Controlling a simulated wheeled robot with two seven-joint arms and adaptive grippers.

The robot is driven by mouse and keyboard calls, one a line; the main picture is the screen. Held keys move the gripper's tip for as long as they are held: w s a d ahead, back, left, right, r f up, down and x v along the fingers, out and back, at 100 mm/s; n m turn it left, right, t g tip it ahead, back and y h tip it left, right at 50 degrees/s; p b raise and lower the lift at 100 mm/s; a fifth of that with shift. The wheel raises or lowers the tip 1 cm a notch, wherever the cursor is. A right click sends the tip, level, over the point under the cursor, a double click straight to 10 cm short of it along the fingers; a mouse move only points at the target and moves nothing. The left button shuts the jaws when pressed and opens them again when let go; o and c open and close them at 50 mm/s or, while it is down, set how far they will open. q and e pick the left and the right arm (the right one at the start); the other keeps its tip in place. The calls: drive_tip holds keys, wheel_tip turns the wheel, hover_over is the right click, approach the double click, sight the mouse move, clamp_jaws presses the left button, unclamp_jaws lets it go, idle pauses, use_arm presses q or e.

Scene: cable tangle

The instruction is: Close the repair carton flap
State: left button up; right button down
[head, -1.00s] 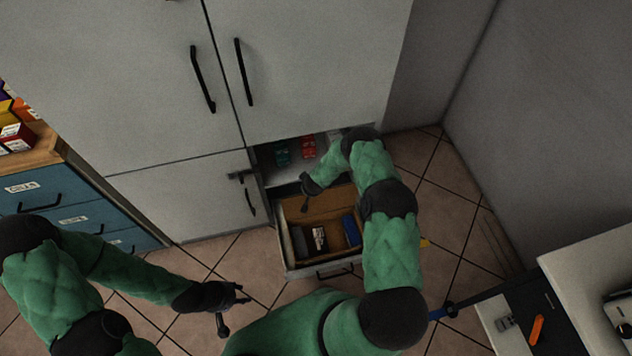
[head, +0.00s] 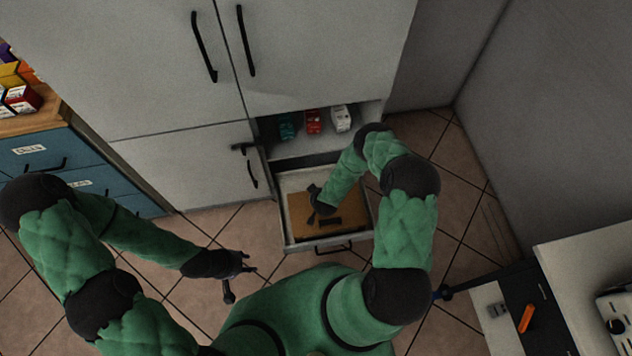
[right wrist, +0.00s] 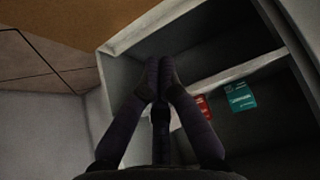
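The repair carton (head: 296,220) sits in the pulled-out drawer (head: 287,240) at the bottom of the grey cabinet. Its brown cardboard flap (head: 345,210) lies over the top, looks flat, and hides the contents. A dark strip shows on it near the front. My right gripper (head: 314,203) is over the left part of the flap; I cannot tell if it touches. In the right wrist view its fingers (right wrist: 160,72) meet at the tips with nothing between them. Brown cardboard (right wrist: 60,18) shows at that view's upper left. My left gripper (head: 243,272) hangs over the floor, left of the drawer.
Green, red and white boxes (head: 313,121) stand on the cabinet shelf behind the drawer. A blue drawer unit (head: 40,152) is at left. A worktop (head: 580,262) is at right. Tiled floor (head: 440,240) is free right of the drawer.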

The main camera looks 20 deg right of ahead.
drive_tip(key=b, duration=0.4)
hover_over(321, 227)
drive_tip(key=s, duration=0.1)
drive_tip(key=shift+t, duration=0.3)
drive_tip(key=f, duration=0.9)
drive_tip(key=shift+s+a+f, duration=0.1)
drive_tip(key=shift+a+f, duration=0.05)
drive_tip(key=shift+a, duration=0.05)
drive_tip(key=shift+s+a+f+t+h+b, duration=0.15)
drive_tip(key=shift+s+f+t+b, duration=0.15)
drive_tip(key=shift+f, duration=0.2)
drive_tip(key=shift+s+f+t+h+b, duration=0.1)
drive_tip(key=shift+s+f+t+h, duration=0.1)
drive_tip(key=shift+f+t, duration=0.25)
drive_tip(key=f+t, duration=0.2)
drive_tip(key=shift+s+f+h, duration=0.3)
drive_tip(key=shift+h, duration=0.05)
drive_tip(key=shift+s+a+f+t, duration=0.1)
drive_tip(key=shift+s+f+t, duration=0.05)
drive_tip(key=shift+f, duration=0.45)
drive_tip(key=shift+s+f+t, duration=0.1)
drive_tip(key=shift+f, duration=0.5)
drive_tip(key=v, duration=1.2)
